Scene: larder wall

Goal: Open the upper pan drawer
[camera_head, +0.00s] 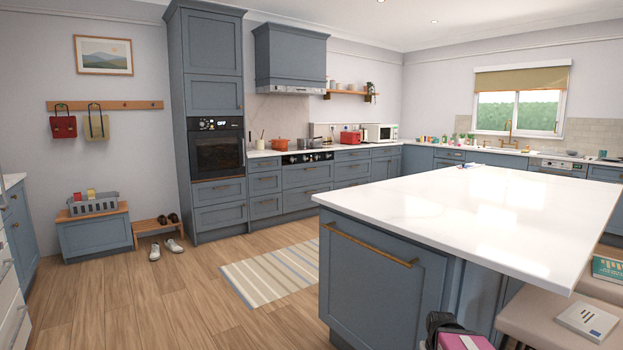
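Below the hob (308,157) on the back wall is a wide bank of blue-grey drawers. Its upper pan drawer (307,176) has a flat front with a thin bar handle and looks shut. The lower drawer (306,198) beneath it also looks shut. Both fronts are small and far off across the room.
A white-topped island (470,210) fills the right foreground, with stools on its right side. A striped rug (270,274) lies on the wooden floor before the drawers. Shoes (165,248) and a low step stand at left. The floor at left centre is clear.

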